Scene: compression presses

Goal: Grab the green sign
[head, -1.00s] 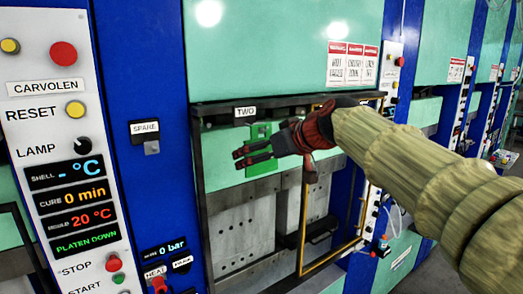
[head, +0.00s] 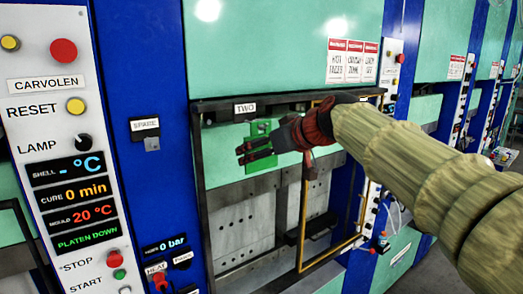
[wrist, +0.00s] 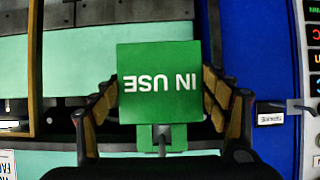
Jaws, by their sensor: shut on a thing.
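The green sign (wrist: 158,84) reads "IN USE" upside down in the wrist view. In the head view the sign (head: 262,129) shows in part behind my gripper (head: 241,154), in front of the press marked TWO. My gripper hides part of the sign there. I cannot tell whether the sign touches the press.
The press frame (head: 197,170) and a yellow-edged guard (head: 303,215) stand close around my gripper. A blue post with a SPARE label (head: 145,125) and a small hook is to the left. The control panel (head: 65,150) is at the far left.

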